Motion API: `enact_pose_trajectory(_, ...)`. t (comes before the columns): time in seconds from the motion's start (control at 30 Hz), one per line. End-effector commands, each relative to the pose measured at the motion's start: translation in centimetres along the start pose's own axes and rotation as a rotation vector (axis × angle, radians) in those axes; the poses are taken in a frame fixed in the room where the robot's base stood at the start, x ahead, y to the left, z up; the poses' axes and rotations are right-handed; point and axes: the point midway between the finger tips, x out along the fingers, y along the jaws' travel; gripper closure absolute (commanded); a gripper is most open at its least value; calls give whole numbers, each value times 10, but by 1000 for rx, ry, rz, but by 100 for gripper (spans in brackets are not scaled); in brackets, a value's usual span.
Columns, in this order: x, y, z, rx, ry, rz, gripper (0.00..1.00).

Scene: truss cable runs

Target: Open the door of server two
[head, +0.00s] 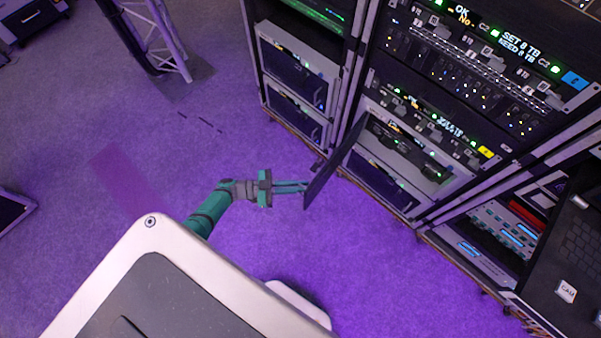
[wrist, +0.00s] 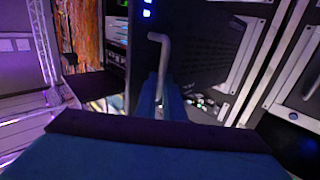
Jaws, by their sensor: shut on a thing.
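The dark door (head: 336,163) of a server in the middle rack is swung well out from the rack front. The opened server (head: 410,150) shows its inside behind the door, with green lights. My gripper (head: 303,187) is at the door's outer edge, reaching in from the left. In the wrist view, the grey bent door handle (wrist: 162,52) runs down between the fingertips of my gripper (wrist: 158,92), which is shut on it. The dark door face (wrist: 200,50) fills the area behind the handle. I cannot read a server number.
A closed unit (head: 383,185) sits below the open server. At right, a dark panel with a keyboard (head: 575,240) juts out. A truss leg (head: 160,45) stands at upper left. Purple floor between is clear.

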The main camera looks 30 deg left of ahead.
Motion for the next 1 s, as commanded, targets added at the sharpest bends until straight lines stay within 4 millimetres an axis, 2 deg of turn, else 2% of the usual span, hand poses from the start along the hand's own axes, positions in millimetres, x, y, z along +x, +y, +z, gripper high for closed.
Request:
enact_pose_trajectory(0.03, 5, -5, -5, 5, 15, -8, 100)
enact_pose_trajectory(0.17, 5, -5, -5, 5, 15, -8, 100)
enact_pose_trajectory(0.2, 5, -5, -5, 4, 15, -8, 84)
enact_pose_trajectory(0.27, 5, -4, -5, 4, 15, -7, 74)
enact_pose_trajectory(0.83, 1, -2, -3, 1, 8, -4, 74)
enact_pose_trajectory(1.0, -12, -2, -2, 1, 7, -5, 74)
